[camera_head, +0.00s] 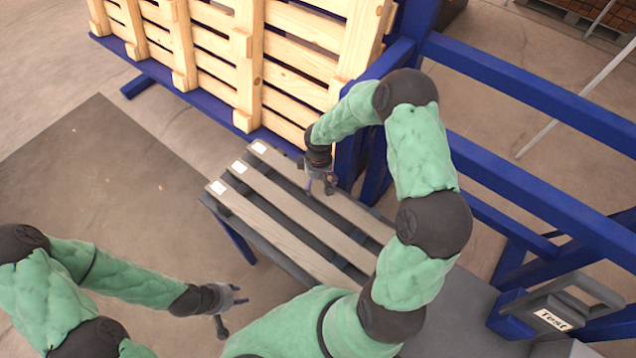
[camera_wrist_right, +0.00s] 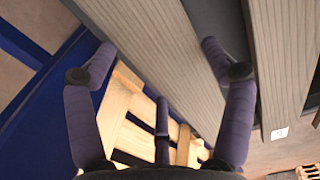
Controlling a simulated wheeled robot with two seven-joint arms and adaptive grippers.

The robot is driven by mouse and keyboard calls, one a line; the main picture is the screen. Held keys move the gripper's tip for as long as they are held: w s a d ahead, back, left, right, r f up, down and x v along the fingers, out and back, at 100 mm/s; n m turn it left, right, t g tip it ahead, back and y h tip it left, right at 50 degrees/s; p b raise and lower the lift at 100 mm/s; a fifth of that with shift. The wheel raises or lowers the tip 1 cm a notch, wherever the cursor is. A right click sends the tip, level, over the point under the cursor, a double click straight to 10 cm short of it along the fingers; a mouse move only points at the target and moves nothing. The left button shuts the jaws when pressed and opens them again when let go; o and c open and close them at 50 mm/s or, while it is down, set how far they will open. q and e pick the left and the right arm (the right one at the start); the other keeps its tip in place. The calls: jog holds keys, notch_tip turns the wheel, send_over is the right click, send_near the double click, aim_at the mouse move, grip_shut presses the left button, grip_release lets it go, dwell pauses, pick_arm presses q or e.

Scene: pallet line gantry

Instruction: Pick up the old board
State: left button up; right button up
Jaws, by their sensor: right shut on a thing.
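Three grey, weathered boards lie side by side on a dark table, each with a white label at its far-left end. My right gripper (camera_head: 320,186) is shut on the far board (camera_head: 358,214), the one nearest the pallet. In the right wrist view the fingers (camera_wrist_right: 163,65) sit on either side of that board (camera_wrist_right: 160,50). The board looks level with the others; I cannot tell any lift. The middle board (camera_head: 300,208) also shows in the wrist view (camera_wrist_right: 283,60). The near board (camera_head: 275,237) lies in front. My left gripper (camera_head: 232,311) is open and empty, away from the table.
A wooden pallet (camera_head: 243,60) stands upright on a blue frame (camera_head: 520,185) just behind the boards. Blue rails run to the right. The floor at left is clear.

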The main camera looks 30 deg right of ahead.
aim_at(319, 186)
jog(key=r, duration=0.3)
jog(key=shift+s+r+p, duration=0.25)
jog(key=shift+r+p, duration=0.1)
jog(key=s+a+r+p, duration=0.1)
jog(key=s+a+r, duration=0.2)
jog(key=s+r, duration=0.6)
jog(key=shift+s+p, duration=0.35)
jog(key=shift+s, duration=1.7)
jog(key=shift+a, duration=0.1)
